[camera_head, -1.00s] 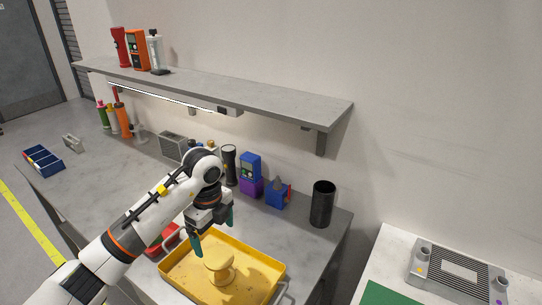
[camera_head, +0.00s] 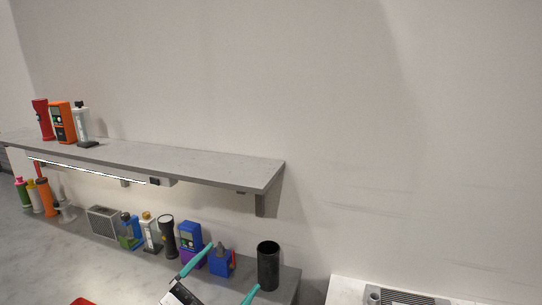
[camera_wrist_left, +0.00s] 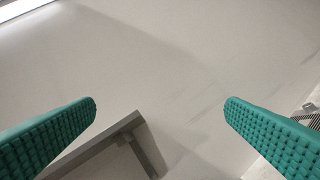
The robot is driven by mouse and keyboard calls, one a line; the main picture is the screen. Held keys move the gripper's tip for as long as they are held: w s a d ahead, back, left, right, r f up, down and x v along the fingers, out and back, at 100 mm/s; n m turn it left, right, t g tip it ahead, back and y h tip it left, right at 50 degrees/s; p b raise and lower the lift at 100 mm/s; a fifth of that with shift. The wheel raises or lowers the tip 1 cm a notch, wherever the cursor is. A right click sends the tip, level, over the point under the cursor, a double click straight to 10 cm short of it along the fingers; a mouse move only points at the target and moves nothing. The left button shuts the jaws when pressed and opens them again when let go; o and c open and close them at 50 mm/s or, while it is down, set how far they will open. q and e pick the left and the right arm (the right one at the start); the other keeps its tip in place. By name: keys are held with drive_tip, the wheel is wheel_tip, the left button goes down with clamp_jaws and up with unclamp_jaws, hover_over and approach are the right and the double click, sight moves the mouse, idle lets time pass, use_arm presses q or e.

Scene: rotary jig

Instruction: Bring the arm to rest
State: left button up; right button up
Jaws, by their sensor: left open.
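My left gripper (camera_head: 230,268) shows at the bottom of the head view, with its two teal fingers spread wide apart. Nothing is between them. The fingers are in front of the workbench (camera_head: 100,270) and the things along its back. In the left wrist view the teal fingers (camera_wrist_left: 160,103) stand at the left and right sides, with the pale wall (camera_wrist_left: 190,60) beyond them. Most of my left arm is out of view. My right gripper is not in view.
A grey shelf (camera_head: 190,165) runs along the wall, with a red flashlight (camera_head: 42,120) and an orange meter (camera_head: 63,122) on it. Its end also shows in the wrist view (camera_wrist_left: 105,150). A black cylinder (camera_head: 268,268) and a blue meter (camera_head: 190,236) stand on the bench below.

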use_arm(q)
drive_tip(key=s+a+f+n+g+y, duration=0.1)
drive_tip(key=s+a+f+n+y, duration=0.2)
drive_tip(key=a+f+n+y, duration=1.25)
drive_tip(key=s+d+f+g, duration=0.1)
drive_tip(key=s+f+g, duration=0.3)
drive_tip(key=s, duration=0.3)
drive_tip(key=s+d+f+m+g, duration=0.1)
drive_tip(key=s+f+g, duration=0.35)
drive_tip(key=s, duration=0.25)
drive_tip(key=s+d+f+g, duration=0.1)
drive_tip(key=s+f+g, duration=0.3)
drive_tip(key=s, duration=0.3)
wheel_tip(320, 180, down, 28)
drive_tip(key=s+r+g, duration=0.1)
drive_tip(key=s+g, duration=0.1)
drive_tip(key=s+a+f, duration=0.2)
drive_tip(key=s+f, duration=1.3)
drive_tip(key=shift+s+a+m+g, duration=0.15)
drive_tip(key=shift+a+m+g, duration=0.2)
